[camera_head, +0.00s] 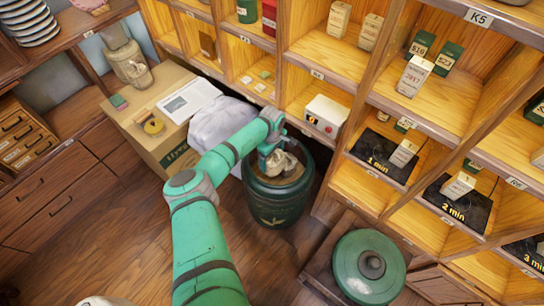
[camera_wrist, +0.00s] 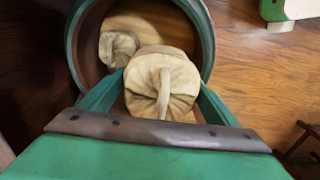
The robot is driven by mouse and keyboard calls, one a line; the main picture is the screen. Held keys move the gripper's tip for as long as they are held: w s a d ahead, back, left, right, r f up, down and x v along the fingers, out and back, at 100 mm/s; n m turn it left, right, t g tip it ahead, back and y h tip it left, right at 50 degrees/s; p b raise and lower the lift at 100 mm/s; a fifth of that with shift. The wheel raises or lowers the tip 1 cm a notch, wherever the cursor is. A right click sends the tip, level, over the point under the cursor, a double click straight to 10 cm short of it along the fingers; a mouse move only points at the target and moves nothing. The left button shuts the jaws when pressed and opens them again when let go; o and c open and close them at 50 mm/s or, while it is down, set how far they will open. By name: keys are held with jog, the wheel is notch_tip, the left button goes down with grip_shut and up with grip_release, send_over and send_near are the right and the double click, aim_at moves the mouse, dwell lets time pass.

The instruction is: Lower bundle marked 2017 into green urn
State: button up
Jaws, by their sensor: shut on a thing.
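The green urn (camera_head: 272,212) stands open on the floor, and its rim also shows in the wrist view (camera_wrist: 207,35). My gripper (camera_wrist: 161,88) is shut on a pale cloth bundle (camera_wrist: 175,72) with a gathered, twisted top. It holds this bundle over the urn's mouth, near the rim on the gripper's side; I cannot tell its exact depth. A second pale bundle (camera_wrist: 121,45) lies inside the urn, beyond the held one. No 2017 mark is readable on either bundle. In the head view my gripper (camera_head: 275,158) partly hides the bundles.
The round green lid (camera_head: 368,268) lies to the right of the urn. A cardboard box (camera_head: 160,140) and a pale cloth-like mass (camera_head: 220,125) stand at its left. Shelves (camera_head: 330,48) with small boxes, one marked 2017 (camera_head: 414,76), rise behind and right. Floor in front is clear.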

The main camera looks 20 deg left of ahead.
notch_tip(320, 180, down, 15)
dwell(3.1)
dwell(0.6)
jog(key=o, duration=1.5)
jog(key=shift+c, duration=0.2)
jog(key=shift+r, duration=0.1)
notch_tip(320, 180, up, 11)
jog(key=shift+f, duration=0.15)
